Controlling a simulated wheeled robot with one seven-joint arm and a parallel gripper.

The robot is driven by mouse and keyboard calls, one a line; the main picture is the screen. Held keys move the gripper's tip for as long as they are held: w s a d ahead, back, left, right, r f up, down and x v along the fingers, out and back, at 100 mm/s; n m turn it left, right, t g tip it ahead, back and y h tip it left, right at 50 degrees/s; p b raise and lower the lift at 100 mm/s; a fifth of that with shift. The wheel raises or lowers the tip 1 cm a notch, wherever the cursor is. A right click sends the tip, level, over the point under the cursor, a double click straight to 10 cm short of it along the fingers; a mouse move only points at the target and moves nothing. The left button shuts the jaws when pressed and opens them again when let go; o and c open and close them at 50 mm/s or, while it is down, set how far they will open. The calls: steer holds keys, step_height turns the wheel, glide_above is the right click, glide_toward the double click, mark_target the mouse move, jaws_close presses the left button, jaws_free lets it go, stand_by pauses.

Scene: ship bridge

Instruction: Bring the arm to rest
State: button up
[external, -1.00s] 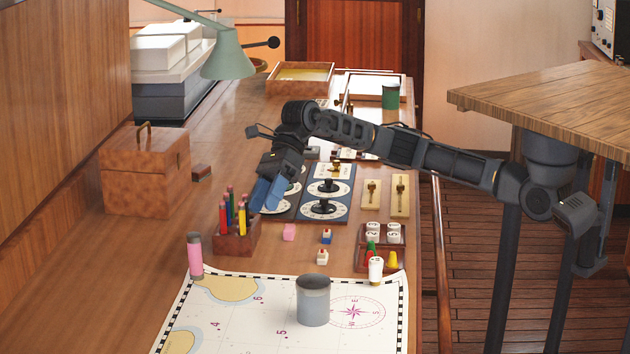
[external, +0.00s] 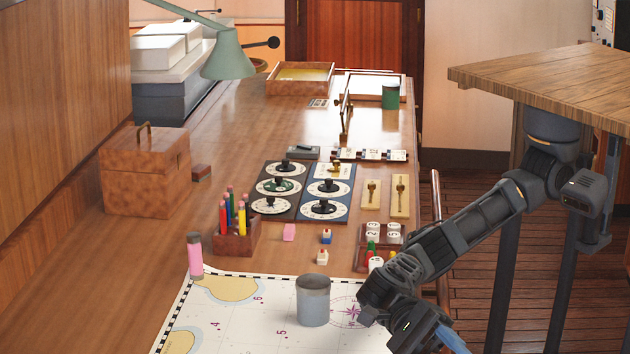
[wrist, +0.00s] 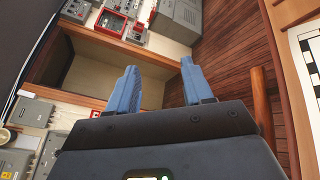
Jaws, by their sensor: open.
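My gripper (wrist: 160,88) is open and empty in the wrist view, its two blue fingers apart with a wooden recess and floor beyond them. In the external view my gripper (external: 452,340) is at the bottom right, past the right edge of the desk, pointing down and right. Its fingertips are partly cut off or hidden there. My arm reaches down and left from its mount under the wooden top, and the wrist overlaps the right edge of the chart (external: 240,320).
A grey cup (external: 313,302) stands on the chart, left of my wrist. A rack of stamps (external: 365,236) sits close behind my forearm. A pencil holder (external: 237,240), a pink tube (external: 195,257) and dial panels (external: 325,190) are farther left. The desk's right side has a rail (external: 437,205).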

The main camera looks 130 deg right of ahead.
steer(key=s+a+m+g+y+p, duration=0.1)
steer(key=s+a+g+y, duration=0.65)
steer(key=s+a, duration=1.1)
steer(key=s+d+f+m+t+h+b, duration=0.2)
steer(key=s+d+f+m+t, duration=0.2)
steer(key=d+f+m+t, duration=0.65)
steer(key=s+d+f+m+t+h+b, duration=0.2)
steer(key=s+d+f+m+t+h, duration=0.15)
steer(key=d+f+m+t, duration=0.85)
steer(key=s+d+f+m+h+b, duration=0.4)
steer(key=s+d+f+m+h, duration=0.85)
steer(key=s+d+f, duration=0.45)
steer(key=s+d+f+m+g+h+b, duration=0.1)
steer(key=s+d+m+g+h+b, duration=0.15)
steer(key=s+d, duration=0.55)
steer(key=s+d+f+m+g+h+b, duration=0.1)
steer(key=s+d+f+m+g+h, duration=0.3)
steer(key=s, duration=0.8)
step_height(320, 180, up, 21)
steer(key=n+t+p, duration=0.2)
steer(key=p, duration=1.6)
steer(key=shift+w+d+y+p, duration=0.25)
steer(key=shift+w+y+p, duration=0.05)
steer(key=shift+w+p, duration=0.1)
